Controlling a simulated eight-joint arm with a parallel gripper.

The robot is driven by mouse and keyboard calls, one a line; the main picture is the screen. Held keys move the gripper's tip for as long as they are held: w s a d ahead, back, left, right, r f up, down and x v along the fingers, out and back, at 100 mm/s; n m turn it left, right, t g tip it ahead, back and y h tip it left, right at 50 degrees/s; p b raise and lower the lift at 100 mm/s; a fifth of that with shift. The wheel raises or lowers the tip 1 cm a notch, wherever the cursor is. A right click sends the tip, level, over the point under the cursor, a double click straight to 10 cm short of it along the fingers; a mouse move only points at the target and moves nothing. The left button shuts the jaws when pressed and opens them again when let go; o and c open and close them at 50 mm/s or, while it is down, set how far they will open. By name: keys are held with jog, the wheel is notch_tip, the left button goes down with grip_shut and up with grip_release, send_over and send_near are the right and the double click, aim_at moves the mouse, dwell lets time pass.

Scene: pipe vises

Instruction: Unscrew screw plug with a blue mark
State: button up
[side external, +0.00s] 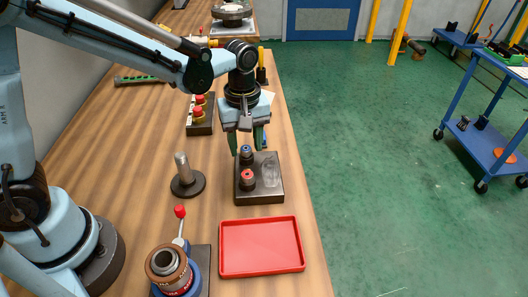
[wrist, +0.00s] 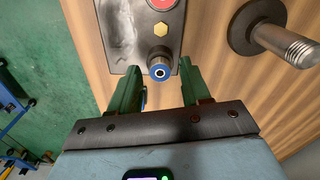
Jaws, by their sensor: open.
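The screw plug with a blue mark (side external: 246,151) stands on the back part of a dark block (side external: 262,197). In the wrist view this plug (wrist: 160,73) shows its blue ring end-on, with a dark centre in a white ring. My gripper (side external: 246,142) is open above it, pointing down. In the wrist view the green fingers of my gripper (wrist: 159,68) lie to either side of the plug, with a gap on both sides. A plug with a red mark (side external: 247,177) stands nearer the front on the same block and partly shows in the wrist view (wrist: 162,3).
A clear piece (side external: 270,172) sits on the block's right side. A metal post on a round base (side external: 184,177) stands left. A red tray (side external: 262,265) and a blue vise with a red-knobbed lever (side external: 170,272) are in front. A red-button box (side external: 200,118) is behind.

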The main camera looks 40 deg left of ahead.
jog(key=m, duration=1)
jog(key=shift+m, duration=0.3)
jog(key=m, duration=0.3)
jog(key=shift+m, duration=0.4)
grip_shut()
jog(key=n, duration=1.4)
